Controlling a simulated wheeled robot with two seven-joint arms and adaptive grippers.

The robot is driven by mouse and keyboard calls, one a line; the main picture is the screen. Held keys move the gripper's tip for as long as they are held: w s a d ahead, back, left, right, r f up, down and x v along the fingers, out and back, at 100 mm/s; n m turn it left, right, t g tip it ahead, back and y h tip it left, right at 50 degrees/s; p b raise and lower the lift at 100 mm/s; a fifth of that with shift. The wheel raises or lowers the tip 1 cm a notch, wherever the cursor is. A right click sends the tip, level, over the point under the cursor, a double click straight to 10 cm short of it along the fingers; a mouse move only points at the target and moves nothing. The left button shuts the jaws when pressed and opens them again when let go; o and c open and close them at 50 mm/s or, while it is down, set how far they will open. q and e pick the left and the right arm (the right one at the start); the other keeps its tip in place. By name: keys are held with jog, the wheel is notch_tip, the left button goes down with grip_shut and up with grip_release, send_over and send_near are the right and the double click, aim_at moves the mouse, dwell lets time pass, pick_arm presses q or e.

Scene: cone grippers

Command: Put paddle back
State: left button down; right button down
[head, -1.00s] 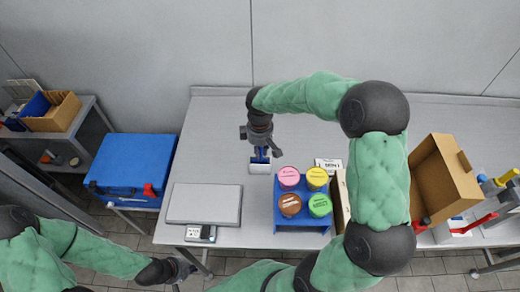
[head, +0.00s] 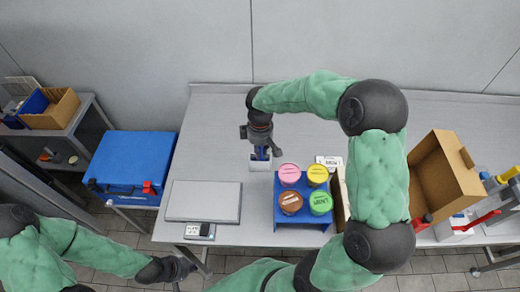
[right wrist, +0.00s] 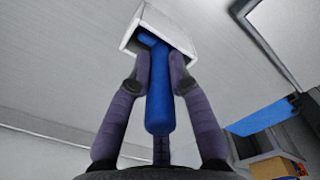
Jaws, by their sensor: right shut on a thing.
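The blue paddle (right wrist: 160,95) is in my right gripper (head: 262,152), whose fingers close around its handle. In the right wrist view my right gripper (right wrist: 160,75) surrounds the blue handle, and the handle's far end reaches into the opening of a white box-shaped holder (right wrist: 140,28). The holder (head: 261,166) stands on the table below the gripper in the head view. The part of the paddle inside the holder is hidden, so I cannot tell how deep it sits. My left gripper (head: 181,268) is at the lower left, off the table's front, and its fingers are unclear.
A blue rack (head: 284,226) with several colored-lid tubs stands just right of the holder. A flat grey plate (head: 204,201) lies to the left. An open cardboard box (head: 459,187) is at the right. The table behind the holder is clear.

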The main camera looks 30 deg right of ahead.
jog(key=shift+f, duration=0.25)
jog(key=c, duration=1.1)
grip_release()
jog(key=shift+o, duration=0.2)
jog(key=shift+r, duration=0.15)
notch_tip(320, 180, up, 12)
jog(key=shift+f, duration=0.1)
